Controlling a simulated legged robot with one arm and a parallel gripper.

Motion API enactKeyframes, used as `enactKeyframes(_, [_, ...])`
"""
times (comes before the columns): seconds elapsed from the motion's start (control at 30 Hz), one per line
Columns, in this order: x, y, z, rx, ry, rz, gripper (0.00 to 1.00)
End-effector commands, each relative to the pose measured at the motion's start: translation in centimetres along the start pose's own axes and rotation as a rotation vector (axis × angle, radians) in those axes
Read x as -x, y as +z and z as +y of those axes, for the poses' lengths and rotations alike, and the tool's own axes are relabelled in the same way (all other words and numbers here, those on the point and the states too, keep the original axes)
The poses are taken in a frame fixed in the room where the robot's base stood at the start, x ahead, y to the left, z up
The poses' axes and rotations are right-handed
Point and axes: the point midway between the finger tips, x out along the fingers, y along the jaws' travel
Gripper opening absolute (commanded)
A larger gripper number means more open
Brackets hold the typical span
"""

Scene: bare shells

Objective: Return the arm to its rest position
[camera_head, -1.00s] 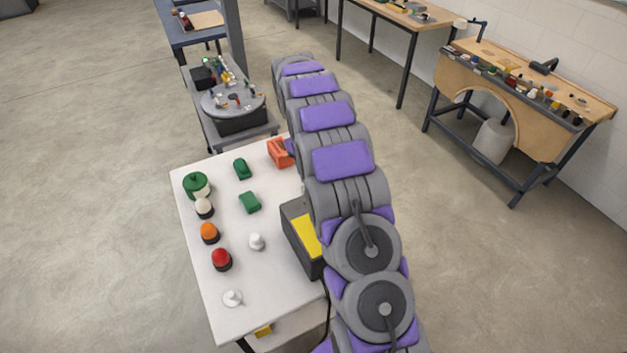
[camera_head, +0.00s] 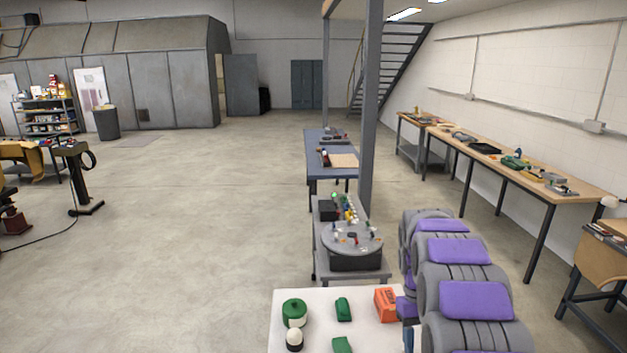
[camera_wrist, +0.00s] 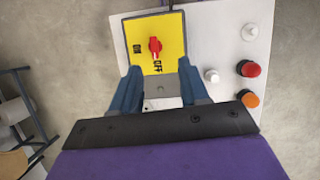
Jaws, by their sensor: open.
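My gripper (camera_wrist: 159,67) shows in the wrist view with its two blue fingers apart and nothing held between them. Beyond the fingertips is a yellow switch panel (camera_wrist: 172,30) with a red knob (camera_wrist: 155,46) and the words ON and OFF. The fingers appear apart from the knob. The gripper cannot be made out there, and the yellow panel is out of that picture.
The table carries a green-topped button (camera_head: 294,309), green blocks (camera_head: 343,309) and an orange box (camera_head: 386,305) close to my arm. A round grey turntable (camera_head: 352,238) stands behind, near a grey post (camera_head: 371,120). Open floor lies left; long benches (camera_head: 520,170) line the right wall.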

Motion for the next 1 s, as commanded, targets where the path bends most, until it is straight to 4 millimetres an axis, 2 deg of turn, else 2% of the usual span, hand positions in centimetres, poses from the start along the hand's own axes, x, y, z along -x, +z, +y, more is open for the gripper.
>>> enactKeyframes(0.03, [0.4, 1.3, -0.7, -0.004, 0.003, 0.011, 0.45])
enactKeyframes(0.23, [1.0, 5.9, -3.1, -0.02, 0.004, 0.043, 0.45])
enactKeyframes(0.47, [0.5, 11.6, -5.9, -0.036, 0.0, 0.08, 0.45])
enactKeyframes(0.77, [-2.2, 19.2, -9.3, -0.054, -0.009, 0.123, 0.45])
enactKeyframes(1.0, [-5.9, 25.0, -11.7, -0.066, -0.021, 0.159, 0.45])
